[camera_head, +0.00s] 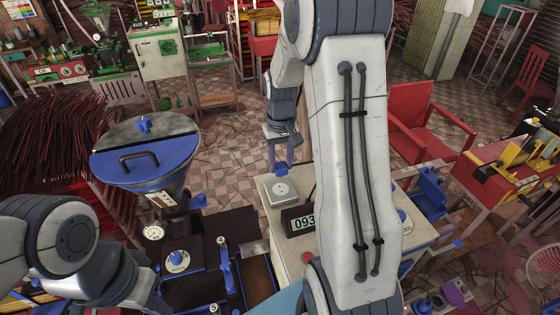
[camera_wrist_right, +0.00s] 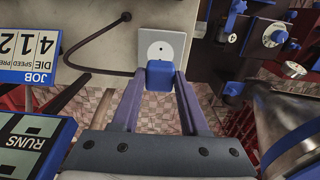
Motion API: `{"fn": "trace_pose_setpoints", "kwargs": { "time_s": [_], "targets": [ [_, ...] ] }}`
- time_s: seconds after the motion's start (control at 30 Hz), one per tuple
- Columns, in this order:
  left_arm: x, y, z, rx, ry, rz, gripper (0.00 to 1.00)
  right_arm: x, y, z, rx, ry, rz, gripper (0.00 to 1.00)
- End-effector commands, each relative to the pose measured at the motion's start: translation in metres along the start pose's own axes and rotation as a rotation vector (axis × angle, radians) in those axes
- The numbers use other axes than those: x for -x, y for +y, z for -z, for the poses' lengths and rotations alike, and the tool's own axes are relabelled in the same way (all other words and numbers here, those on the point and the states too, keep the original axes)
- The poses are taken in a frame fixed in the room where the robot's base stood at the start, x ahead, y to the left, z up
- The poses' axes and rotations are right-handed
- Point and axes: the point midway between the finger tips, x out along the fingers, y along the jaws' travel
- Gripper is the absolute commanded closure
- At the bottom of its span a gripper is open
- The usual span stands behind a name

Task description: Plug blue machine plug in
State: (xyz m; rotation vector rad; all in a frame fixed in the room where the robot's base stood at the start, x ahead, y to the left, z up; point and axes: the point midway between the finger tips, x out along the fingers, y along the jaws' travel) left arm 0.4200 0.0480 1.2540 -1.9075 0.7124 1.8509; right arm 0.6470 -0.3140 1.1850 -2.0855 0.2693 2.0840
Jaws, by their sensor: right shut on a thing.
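A blue plug (camera_wrist_right: 160,76) is held between the two purple-grey fingers of my right gripper (camera_wrist_right: 160,85). In the head view the plug (camera_head: 281,170) is small and sits just beyond the far edge of the white socket (camera_head: 280,194) on the cream cabinet top. I cannot tell whether plug and plate touch. My left arm is low at the left, and its gripper (camera_head: 152,297) shows no clear fingertips.
A numbered display box (camera_head: 301,221) stands beside the socket. A dark cable (camera_wrist_right: 97,48) curves over the cabinet top in the wrist view. The blue hopper machine (camera_head: 150,165) stands left. My right forearm covers much of the cabinet's right side.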

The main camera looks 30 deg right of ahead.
Motion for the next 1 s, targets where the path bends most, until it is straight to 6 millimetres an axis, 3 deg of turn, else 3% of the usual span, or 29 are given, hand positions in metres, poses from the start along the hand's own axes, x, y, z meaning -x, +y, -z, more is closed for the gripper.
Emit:
{"fn": "trace_pose_setpoints", "kwargs": {
  "time_s": [0.6,1.0],
  "targets": [
    [-0.045,-0.003,-0.002,0.007,0.000,0.000,1.00,-0.052,-0.002,0.000,0.003,-0.001,0.000,1.00],
    [-0.047,-0.003,-0.003,0.008,0.000,0.000,1.00,-0.055,-0.002,0.000,0.003,0.000,0.000,1.00]
  ]
}}
